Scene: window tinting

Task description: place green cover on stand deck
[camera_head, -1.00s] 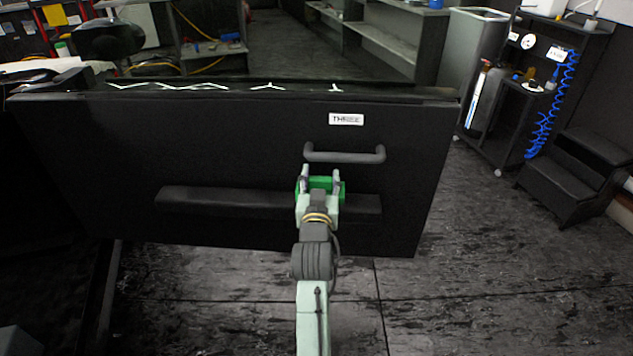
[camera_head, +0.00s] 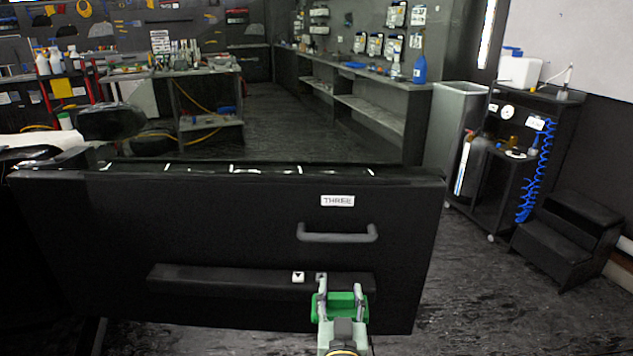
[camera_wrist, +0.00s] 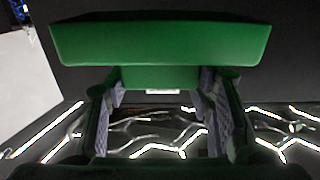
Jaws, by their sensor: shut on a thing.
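The green cover (camera_head: 345,304) is between the two fingers of my gripper (camera_head: 341,290), in front of the lower right part of a black door panel. In the wrist view the green cover (camera_wrist: 160,42) spans the top, wider than the fingers, and the gripper (camera_wrist: 163,105) is shut on its narrower part. The black door panel (camera_head: 230,225) carries a white label (camera_head: 337,201) reading THREE, a grey handle (camera_head: 337,233) and a long ledge (camera_head: 215,279). I cannot tell which surface is the stand deck.
A small white tag (camera_head: 298,277) with a black triangle shows on the ledge, just left of my gripper. Black steps (camera_head: 570,235) and a dark cart (camera_head: 515,150) stand at the right. Workbenches (camera_head: 345,95) line the back.

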